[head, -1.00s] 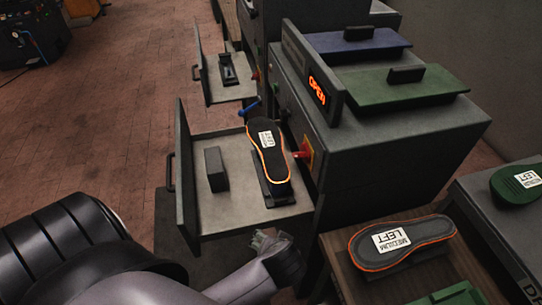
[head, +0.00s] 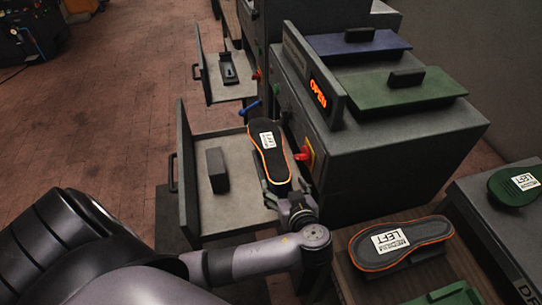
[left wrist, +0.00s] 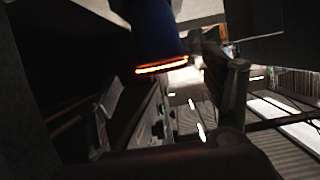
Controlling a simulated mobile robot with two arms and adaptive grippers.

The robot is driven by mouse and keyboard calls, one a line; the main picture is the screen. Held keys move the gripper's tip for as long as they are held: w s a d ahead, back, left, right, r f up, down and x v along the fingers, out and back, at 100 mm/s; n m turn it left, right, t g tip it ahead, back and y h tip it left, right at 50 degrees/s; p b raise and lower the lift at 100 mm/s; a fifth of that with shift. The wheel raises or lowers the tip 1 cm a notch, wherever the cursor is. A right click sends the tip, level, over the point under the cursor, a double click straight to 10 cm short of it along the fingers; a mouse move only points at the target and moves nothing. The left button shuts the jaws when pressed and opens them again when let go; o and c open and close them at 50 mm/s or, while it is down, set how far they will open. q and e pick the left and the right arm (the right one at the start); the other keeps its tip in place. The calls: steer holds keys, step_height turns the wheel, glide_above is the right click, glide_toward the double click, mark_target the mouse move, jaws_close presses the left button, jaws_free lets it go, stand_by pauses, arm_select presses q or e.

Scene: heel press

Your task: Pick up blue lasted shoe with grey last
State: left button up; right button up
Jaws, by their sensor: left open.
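A shoe (head: 268,160) lies sole-up in the open drawer of the press, with a black sole, an orange edge and a white label. From above its upper is hidden. In the left wrist view a dark blue upper with a bright orange rim (left wrist: 155,35) shows close by. My left gripper (head: 278,190) is open at the near end of the shoe, low beside its support; whether it touches cannot be told. In the left wrist view one dark finger (left wrist: 225,80) shows right of the blue upper. My right gripper is not in view.
The drawer (head: 228,222) also holds a dark upright block (head: 217,170). The grey press (head: 400,150) stands close on the right, its display reading OPEN. Another sole-up shoe (head: 420,236) lies on the wooden bench. A second drawer (head: 222,93) is open behind. Brick floor on the left is clear.

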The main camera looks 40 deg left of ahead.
mark_target(282, 182)
arm_select(q)
steer(key=x, duration=0.3)
steer(key=shift+a, duration=0.1)
steer(key=shift+p+x, duration=0.35)
steer(key=shift+x, duration=0.5)
steer(key=p+x, duration=0.1)
steer(key=x, duration=0.4)
steer(key=shift+w+f, duration=0.1)
steer(key=shift+f, duration=0.1)
steer(key=shift+c, duration=0.3)
steer(key=c, duration=1.6)
steer(key=shift+r, duration=0.15)
